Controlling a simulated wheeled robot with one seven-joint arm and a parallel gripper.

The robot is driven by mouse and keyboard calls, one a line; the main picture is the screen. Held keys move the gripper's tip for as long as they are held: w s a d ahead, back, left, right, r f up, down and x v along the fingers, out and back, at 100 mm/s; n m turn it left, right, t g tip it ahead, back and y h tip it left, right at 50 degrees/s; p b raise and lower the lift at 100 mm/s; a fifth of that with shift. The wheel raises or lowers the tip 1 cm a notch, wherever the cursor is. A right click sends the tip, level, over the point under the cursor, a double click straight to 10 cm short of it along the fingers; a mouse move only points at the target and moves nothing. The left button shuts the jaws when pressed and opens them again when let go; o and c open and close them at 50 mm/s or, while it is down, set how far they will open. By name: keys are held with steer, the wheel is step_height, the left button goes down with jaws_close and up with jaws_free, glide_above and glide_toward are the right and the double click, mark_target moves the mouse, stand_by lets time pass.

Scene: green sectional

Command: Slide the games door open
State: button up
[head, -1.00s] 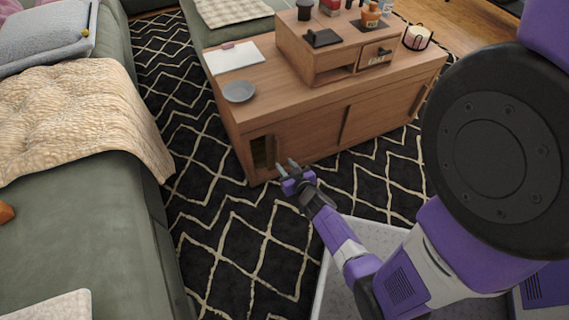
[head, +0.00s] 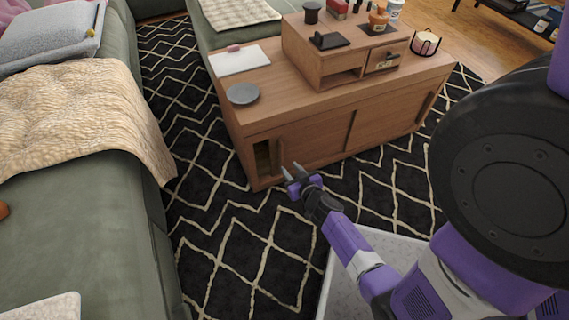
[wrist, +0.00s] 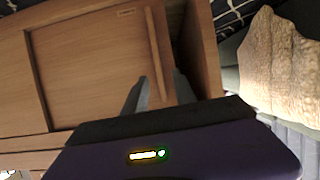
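The wooden cabinet (head: 240,120) has sliding doors on its front. Its left door (head: 312,140) stands partly open, with a narrow dark gap (head: 263,158) at the cabinet's left end. In the wrist view this door panel (wrist: 85,65) carries a small label, too small to read, and a long upright handle strip (wrist: 157,50) near its edge. My gripper (head: 291,171) is at the door's left edge beside the gap. In the wrist view my gripper (wrist: 159,92) has its fingers apart, one on each side of the handle strip. I cannot tell whether either finger touches it.
A drawer box (head: 310,67) with small items, a grey plate (head: 243,93) and a white board (head: 240,61) stand on the cabinet. A green sofa (head: 90,215) with a beige blanket (head: 85,110) is at left. Patterned rug (head: 240,235) lies clear between.

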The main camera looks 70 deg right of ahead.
mark_target(282, 158)
steer(key=shift+m, duration=0.3)
steer(key=b+x, duration=0.2)
steer(key=x, duration=0.5)
steer(key=shift+d+f, duration=0.1)
steer(key=shift+d, duration=0.3)
jaws_close()
stand_by(0.9)
